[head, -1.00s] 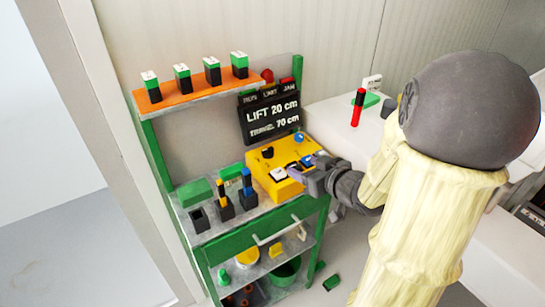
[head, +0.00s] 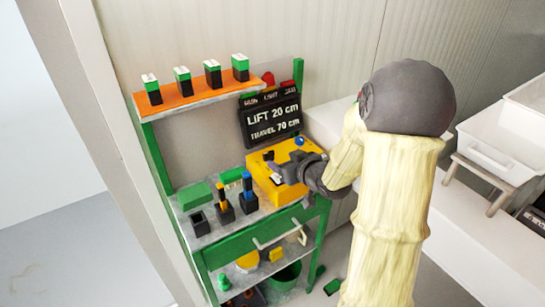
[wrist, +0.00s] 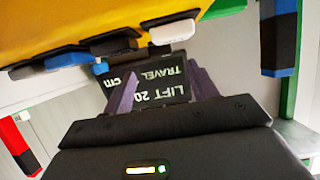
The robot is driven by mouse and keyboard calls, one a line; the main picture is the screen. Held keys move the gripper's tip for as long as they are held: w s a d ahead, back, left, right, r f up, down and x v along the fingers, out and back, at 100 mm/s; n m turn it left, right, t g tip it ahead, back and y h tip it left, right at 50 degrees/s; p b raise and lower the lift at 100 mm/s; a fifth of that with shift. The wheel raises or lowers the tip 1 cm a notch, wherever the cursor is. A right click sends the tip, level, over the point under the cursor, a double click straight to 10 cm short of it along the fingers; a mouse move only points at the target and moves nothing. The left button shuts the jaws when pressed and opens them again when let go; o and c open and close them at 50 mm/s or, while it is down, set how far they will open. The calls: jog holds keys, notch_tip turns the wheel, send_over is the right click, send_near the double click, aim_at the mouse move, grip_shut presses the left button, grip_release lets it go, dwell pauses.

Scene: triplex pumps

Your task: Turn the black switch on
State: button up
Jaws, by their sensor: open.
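The yellow control box (head: 264,188) sits on the green-framed bench. The wrist view shows the box (wrist: 60,22) upside down along the top, with a blue switch (wrist: 72,60), the black switch (wrist: 115,46) and a white switch (wrist: 175,31) in a row. My gripper (head: 281,170) is over the box's front. Its purple fingers (wrist: 162,88) are apart with nothing between them, near the black and white switches; contact cannot be told. In the head view my gripper hides the black switch, while part of the white switch (head: 277,178) shows. A black knob (head: 268,155) shows farther back.
A black sign (head: 271,121) reading "LIFT 20 cm, TRAVEL 70 cm" stands behind the box. Black holders with yellow (head: 225,194) and blue (head: 247,183) handles stand left of it. An orange shelf (head: 200,91) is above; a blue knob (head: 299,141) sits at the box's back.

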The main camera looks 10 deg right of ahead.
aim_at(270, 154)
jog(key=x, duration=0.7)
jog(key=c, duration=1)
